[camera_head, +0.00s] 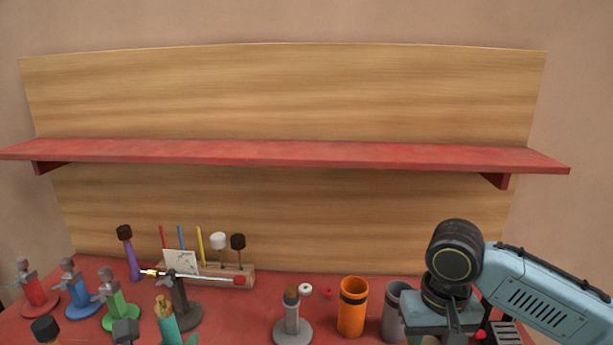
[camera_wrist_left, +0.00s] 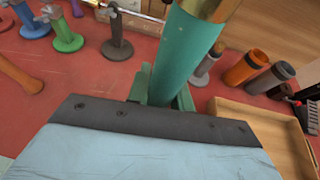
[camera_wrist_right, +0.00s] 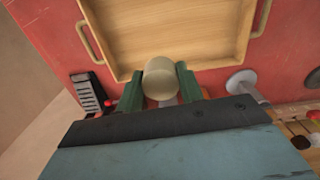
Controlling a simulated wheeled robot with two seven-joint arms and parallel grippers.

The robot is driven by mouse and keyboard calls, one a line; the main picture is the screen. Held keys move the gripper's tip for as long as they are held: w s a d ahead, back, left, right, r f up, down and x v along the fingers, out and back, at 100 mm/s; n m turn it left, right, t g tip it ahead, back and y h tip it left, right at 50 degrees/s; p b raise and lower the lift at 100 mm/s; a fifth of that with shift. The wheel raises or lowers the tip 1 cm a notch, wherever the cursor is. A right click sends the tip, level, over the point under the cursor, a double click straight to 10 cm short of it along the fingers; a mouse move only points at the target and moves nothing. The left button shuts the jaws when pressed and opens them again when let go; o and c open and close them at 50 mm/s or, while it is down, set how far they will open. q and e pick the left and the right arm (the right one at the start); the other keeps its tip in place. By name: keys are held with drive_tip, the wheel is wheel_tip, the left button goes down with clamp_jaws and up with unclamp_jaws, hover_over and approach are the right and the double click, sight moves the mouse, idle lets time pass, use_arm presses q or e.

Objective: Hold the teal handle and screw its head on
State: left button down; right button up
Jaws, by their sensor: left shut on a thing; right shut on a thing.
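The teal handle (camera_head: 168,326) with a brass collar at its top stands upright near the front left of the red table. It fills the middle of the left wrist view (camera_wrist_left: 186,75). My left gripper (camera_wrist_left: 163,92) is shut around the handle below the collar. In the right wrist view, my right gripper (camera_wrist_right: 160,88) is shut on a pale cream rounded head (camera_wrist_right: 160,76), held between the green fingers. The head and the right fingertips do not show clearly in the head view. Head and handle are apart.
A wooden tray (camera_wrist_right: 256,30) lies under the right gripper's view. Red (camera_head: 38,300), blue (camera_head: 79,298) and green (camera_head: 116,310) stands are at left. A mallet rack (camera_head: 215,274) stands behind. An orange cup (camera_head: 352,310) and a grey cup (camera_head: 394,315) stand at right. A red shelf (camera_head: 290,153) spans above.

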use_arm(q)
drive_tip(key=shift+s+d+r, duration=0.1)
drive_tip(key=shift+s+d, duration=0.05)
drive_tip(key=shift+s, duration=0.15)
use_arm(e)
drive_tip(key=shift+s+d+r, duration=0.15)
drive_tip(key=shift+d, duration=0.05)
use_arm(q)
drive_tip(key=w+d+r, duration=0.2)
drive_tip(key=d+r, duration=0.5)
drive_tip(key=d, duration=0.3)
drive_tip(key=w+d+r, duration=0.2)
drive_tip(key=d+r, duration=0.5)
drive_tip(key=d, duration=0.3)
drive_tip(key=shift+d+r, duration=0.15)
drive_tip(key=shift+r, duration=0.1)
